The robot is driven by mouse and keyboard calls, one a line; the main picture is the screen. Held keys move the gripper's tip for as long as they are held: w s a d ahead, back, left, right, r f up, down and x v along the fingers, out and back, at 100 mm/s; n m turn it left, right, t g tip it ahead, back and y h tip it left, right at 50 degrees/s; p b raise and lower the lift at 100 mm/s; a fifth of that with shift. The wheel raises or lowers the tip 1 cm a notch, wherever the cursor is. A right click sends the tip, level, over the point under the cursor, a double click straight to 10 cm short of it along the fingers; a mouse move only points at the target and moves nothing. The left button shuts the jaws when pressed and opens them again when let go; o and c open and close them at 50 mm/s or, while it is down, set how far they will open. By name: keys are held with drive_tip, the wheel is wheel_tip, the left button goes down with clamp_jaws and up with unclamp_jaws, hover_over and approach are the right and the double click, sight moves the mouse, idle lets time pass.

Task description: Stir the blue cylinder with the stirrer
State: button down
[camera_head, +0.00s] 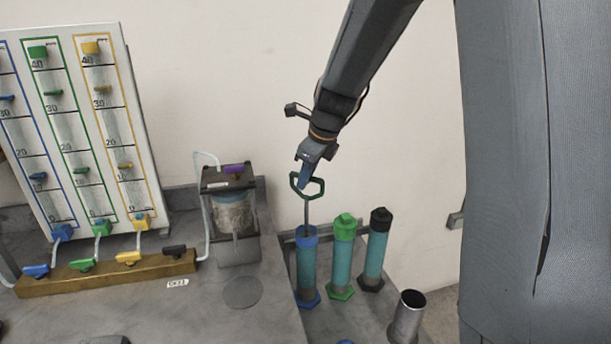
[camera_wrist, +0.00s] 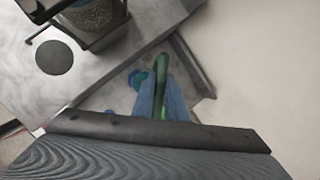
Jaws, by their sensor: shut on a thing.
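The blue cylinder (camera_head: 307,267) stands upright with a blue collar and blue foot, at the left of a row of three. The stirrer has a green handle loop (camera_head: 307,186) and a thin grey rod that runs down into the top of the blue cylinder. My gripper (camera_head: 305,183) is shut on the stirrer's handle above the cylinder. In the wrist view my gripper's blue fingers (camera_wrist: 163,100) close around the green handle (camera_wrist: 161,85). The rod's lower end is hidden inside the cylinder.
A green-capped cylinder (camera_head: 342,257) and a black-capped cylinder (camera_head: 375,250) stand to the right. An empty metal cup (camera_head: 407,318) is in front of them. A glass vessel in a frame (camera_head: 233,213), a valve bar (camera_head: 105,275) and a gauge panel (camera_head: 75,125) stand left.

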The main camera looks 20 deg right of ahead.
sight(306, 198)
drive_tip(key=shift+f+b, duration=1.3)
drive_tip(key=shift+f, duration=1.95)
drive_tip(key=shift+r, duration=0.1)
wheel_tip(306, 198, up, 8)
drive_tip(key=p, duration=0.8)
drive_tip(key=shift+f+p, duration=0.25)
drive_tip(key=shift+p, duration=0.1)
wheel_tip(306, 198, up, 6)
drive_tip(key=p, duration=0.5)
drive_tip(key=shift+p, duration=0.35)
drive_tip(key=shift+f, duration=0.15)
